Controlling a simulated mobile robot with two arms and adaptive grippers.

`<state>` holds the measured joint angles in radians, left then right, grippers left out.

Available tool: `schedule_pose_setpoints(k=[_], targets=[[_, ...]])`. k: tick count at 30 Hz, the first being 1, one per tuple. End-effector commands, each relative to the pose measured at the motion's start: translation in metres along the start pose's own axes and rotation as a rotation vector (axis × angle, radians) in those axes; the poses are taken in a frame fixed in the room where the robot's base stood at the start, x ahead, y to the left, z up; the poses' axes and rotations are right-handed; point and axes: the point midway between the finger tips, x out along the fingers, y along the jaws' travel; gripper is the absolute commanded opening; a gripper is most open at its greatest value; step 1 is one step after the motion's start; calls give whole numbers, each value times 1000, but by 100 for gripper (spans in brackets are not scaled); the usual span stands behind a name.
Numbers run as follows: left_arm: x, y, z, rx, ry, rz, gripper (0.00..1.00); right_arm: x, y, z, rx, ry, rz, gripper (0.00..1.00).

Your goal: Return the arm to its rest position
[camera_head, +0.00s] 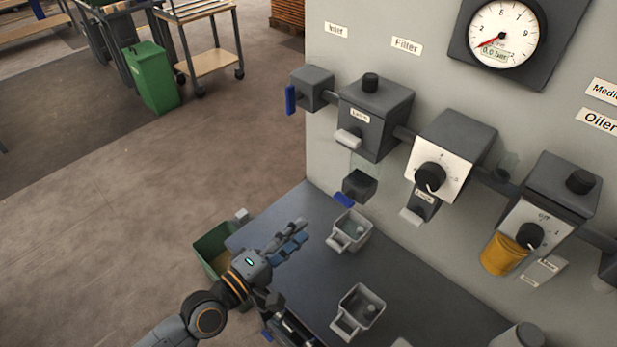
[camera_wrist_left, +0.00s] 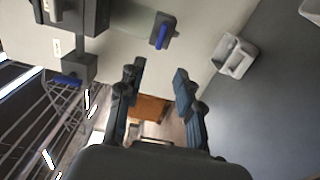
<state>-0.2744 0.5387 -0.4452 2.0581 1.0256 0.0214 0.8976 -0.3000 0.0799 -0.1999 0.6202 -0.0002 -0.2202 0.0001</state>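My left arm comes in from the lower left of the head view. Its left gripper (camera_head: 297,235) is over the left part of the dark worktop, just left of a grey cup-like bowl (camera_head: 350,231). In the left wrist view the two fingers of the left gripper (camera_wrist_left: 159,72) stand apart with nothing between them. The bowl also shows in the wrist view (camera_wrist_left: 235,57), right of the fingers and apart from them. I do not see my right gripper.
A grey panel (camera_head: 330,130) carries a row of filter and valve units and a pressure gauge (camera_head: 502,33). A second grey bowl (camera_head: 358,311) sits on the worktop (camera_head: 425,290). A green bin (camera_head: 212,245) stands at the worktop's left edge. Open floor lies further left.

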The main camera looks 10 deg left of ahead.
Motion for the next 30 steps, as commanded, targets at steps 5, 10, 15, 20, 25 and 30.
schedule_pose_setpoints(k=[5, 10, 15, 20, 25, 30], targets=[[0, 0, 1, 8, -4, -4, 35, 0, 0, 0, 0, 0, 0, 35], [-3, -8, 24, 155, -73, -78, 35, 0, 0, 0, 0, 0, 0, 35], [-19, -33, 50, 483, -200, -266, 35, 0, 0, 0, 1, 0, -1, 35], [-53, -64, 50, 781, -312, -507, 35, 0, 0, 0, 1, 0, -1, 35], [-103, -90, 34, 989, -424, -778, 35, 0, 0, 0, 1, 0, -1, 35], [-151, -103, 18, 1080, -519, -998, 35, 0, 0, 0, 0, 1, -1, 35]])
